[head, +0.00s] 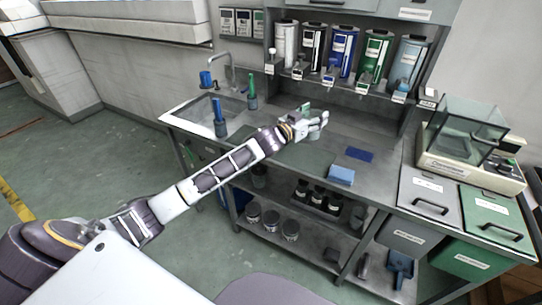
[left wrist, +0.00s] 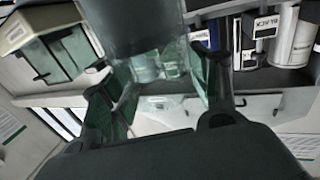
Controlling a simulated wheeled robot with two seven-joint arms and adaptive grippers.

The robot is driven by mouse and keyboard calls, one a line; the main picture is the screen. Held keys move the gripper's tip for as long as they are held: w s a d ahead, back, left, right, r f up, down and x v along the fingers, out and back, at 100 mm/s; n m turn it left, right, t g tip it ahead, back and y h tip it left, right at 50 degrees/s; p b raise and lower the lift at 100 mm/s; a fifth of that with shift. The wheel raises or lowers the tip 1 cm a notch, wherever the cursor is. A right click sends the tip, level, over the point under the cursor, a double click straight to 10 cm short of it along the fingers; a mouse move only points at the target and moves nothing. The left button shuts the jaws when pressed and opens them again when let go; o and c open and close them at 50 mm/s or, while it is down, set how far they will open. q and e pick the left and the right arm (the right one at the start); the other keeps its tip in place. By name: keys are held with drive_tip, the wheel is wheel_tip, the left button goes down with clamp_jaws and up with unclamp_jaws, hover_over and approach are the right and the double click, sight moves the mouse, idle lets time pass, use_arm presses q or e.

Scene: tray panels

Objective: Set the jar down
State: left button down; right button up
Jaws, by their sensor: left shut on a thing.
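My left gripper (head: 312,124) reaches over the grey worktop (head: 318,152) near its middle, at the end of my outstretched arm. It is shut on a clear glass jar. In the left wrist view the jar (left wrist: 158,72) shows as see-through glass between the two dark green fingers of my left gripper (left wrist: 160,95). In the head view the gripper mostly hides the jar, and I cannot tell whether its base touches the worktop. My right gripper is not in view.
A blue mat (head: 360,155) and a light blue sponge (head: 341,174) lie right of the gripper. A sink (head: 205,108) with blue-handled bottles is left. Several dispensers (head: 340,50) line the back shelf. A glass-sided balance (head: 470,135) and lidded bins (head: 430,195) stand right.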

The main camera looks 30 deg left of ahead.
use_arm(q)
drive_tip(key=shift+s+a+r, duration=0.15)
drive_tip(key=shift+s+a, duration=0.25)
drive_tip(key=shift+a, duration=0.15)
drive_tip(key=shift+a+n+y, duration=0.2)
drive_tip(key=shift+n+y, duration=0.1)
drive_tip(key=shift+f+b, duration=0.35)
drive_tip(key=shift+f, duration=0.35)
wheel_tip(320, 180, down, 4)
drive_tip(key=shift+f, duration=0.5)
drive_tip(key=shift+f+b, duration=0.3)
drive_tip(key=shift+f, duration=0.35)
wheel_tip(320, 180, down, 2)
drive_tip(key=shift+f, duration=0.3)
drive_tip(key=c, duration=0.6)
unclamp_jaws()
drive_tip(key=shift+c, duration=0.2)
drive_tip(key=shift+o, duration=1.2)
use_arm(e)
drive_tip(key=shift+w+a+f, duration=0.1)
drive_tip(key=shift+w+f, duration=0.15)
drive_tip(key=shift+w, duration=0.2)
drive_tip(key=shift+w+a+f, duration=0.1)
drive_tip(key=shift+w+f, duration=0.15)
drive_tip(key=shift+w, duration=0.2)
